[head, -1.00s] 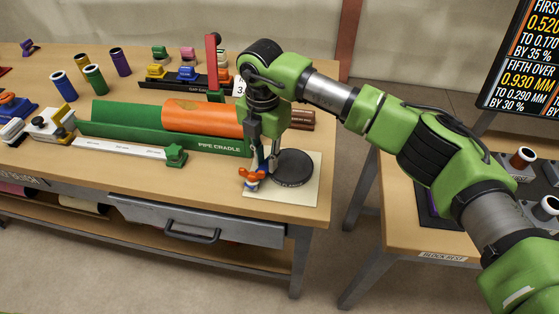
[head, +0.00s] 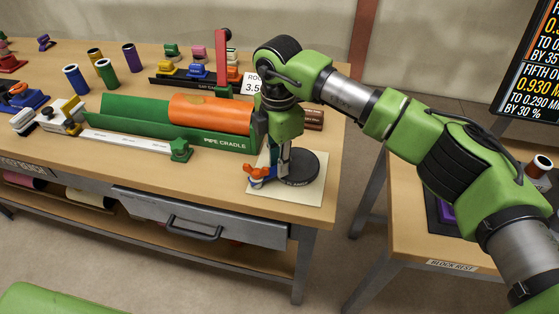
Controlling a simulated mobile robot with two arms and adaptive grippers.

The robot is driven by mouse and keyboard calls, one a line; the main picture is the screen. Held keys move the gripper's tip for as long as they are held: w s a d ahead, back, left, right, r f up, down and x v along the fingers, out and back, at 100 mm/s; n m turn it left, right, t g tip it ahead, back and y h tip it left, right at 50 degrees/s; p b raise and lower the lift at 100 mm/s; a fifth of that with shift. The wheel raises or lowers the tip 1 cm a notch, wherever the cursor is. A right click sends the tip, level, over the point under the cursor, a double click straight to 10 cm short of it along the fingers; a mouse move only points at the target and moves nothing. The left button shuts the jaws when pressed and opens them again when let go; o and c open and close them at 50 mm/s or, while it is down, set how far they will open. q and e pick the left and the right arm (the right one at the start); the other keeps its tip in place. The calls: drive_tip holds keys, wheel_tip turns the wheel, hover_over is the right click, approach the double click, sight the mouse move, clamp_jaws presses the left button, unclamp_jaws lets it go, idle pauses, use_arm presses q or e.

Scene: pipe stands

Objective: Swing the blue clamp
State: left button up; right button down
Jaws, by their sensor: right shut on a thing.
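My right gripper (head: 275,163) points down over the front right corner of the workbench and is shut, beside a round black base (head: 302,168) on a cream pad. A small blue clamp (head: 256,184) with an orange winged knob (head: 261,173) is at its fingertips. The fingers hide most of the clamp, so the exact grip is unclear. Another blue fixture (head: 31,101) sits at the far left of the bench. My left gripper is out of view.
A green pipe cradle (head: 130,115) holding an orange pipe (head: 208,112) lies just left of the right gripper. A red upright (head: 222,55) and a white card (head: 252,84) stand behind. Several coloured tubes stand at the back left. A second table (head: 405,230) is at right.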

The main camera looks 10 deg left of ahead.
drive_tip(key=c, duration=1.9)
unclamp_jaws()
wheel_tip(320, 180, up, 12)
